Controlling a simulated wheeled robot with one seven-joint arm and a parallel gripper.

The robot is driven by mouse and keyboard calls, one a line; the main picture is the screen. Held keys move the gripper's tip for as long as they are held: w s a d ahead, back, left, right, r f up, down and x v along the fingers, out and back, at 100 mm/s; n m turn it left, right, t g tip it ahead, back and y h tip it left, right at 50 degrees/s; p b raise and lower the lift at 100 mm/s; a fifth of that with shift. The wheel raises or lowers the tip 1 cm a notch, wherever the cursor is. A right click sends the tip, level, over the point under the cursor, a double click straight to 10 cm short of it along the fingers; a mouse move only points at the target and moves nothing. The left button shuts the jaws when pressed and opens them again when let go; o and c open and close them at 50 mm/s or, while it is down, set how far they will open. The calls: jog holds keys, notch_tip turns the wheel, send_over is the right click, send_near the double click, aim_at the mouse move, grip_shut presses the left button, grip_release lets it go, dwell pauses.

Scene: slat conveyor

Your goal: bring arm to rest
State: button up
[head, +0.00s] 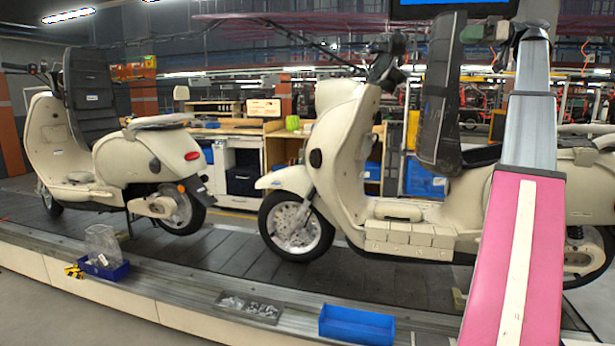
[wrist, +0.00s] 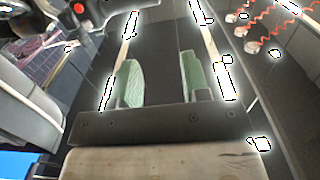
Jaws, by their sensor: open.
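My arm (head: 520,240), with pink and grey links, rises at the right of the head view in front of a cream scooter. In the wrist view my gripper (wrist: 162,82) is open, its two green-padded fingers apart with nothing between them. Part of a dark handlebar with a red button (wrist: 78,8) shows at the top left of the wrist view.
Two cream scooters, one left (head: 120,160) and one right (head: 335,170), stand on the dark slat conveyor (head: 215,255). On its front ledge are a dark blue bin (head: 105,270), a tray of small metal parts (head: 248,308) and an empty-looking blue bin (head: 357,325). Red coiled hoses (wrist: 275,22) hang overhead.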

jog(key=w+a+f+m+h, duration=0.35)
jog(key=a+f, duration=0.25)
jog(key=f, duration=1.2)
jog(key=w+a+f+m+h, duration=0.2)
jog(key=w+a+f+m, duration=0.3)
jog(key=f, duration=1.3)
jog(key=w+a+f+m+h, duration=0.25)
jog(key=a+f, duration=0.35)
jog(key=f, duration=1.2)
jog(key=s+a+f+m+g+h, duration=0.1)
jog(key=s+a+f, duration=0.25)
jog(key=f, duration=0.45)
jog(key=s+a+f+m+g+h, duration=0.1)
jog(key=s+a+f+h, duration=0.1)
jog(key=s+f, duration=0.35)
jog(key=s+a+f+m+g+h, duration=0.1)
jog(key=s+a+f, duration=0.15)
jog(key=f, duration=0.65)
jog(key=s+a+f+g+h, duration=0.1)
jog(key=s+a+f+h, duration=0.1)
jog(key=s+f, duration=0.5)
jog(key=s+a+f+g+h, duration=0.1)
jog(key=s+a+f+h, duration=0.1)
jog(key=s+f, duration=0.5)
jog(key=shift+f+h, duration=0.6)
jog(key=shift+f, duration=0.05)
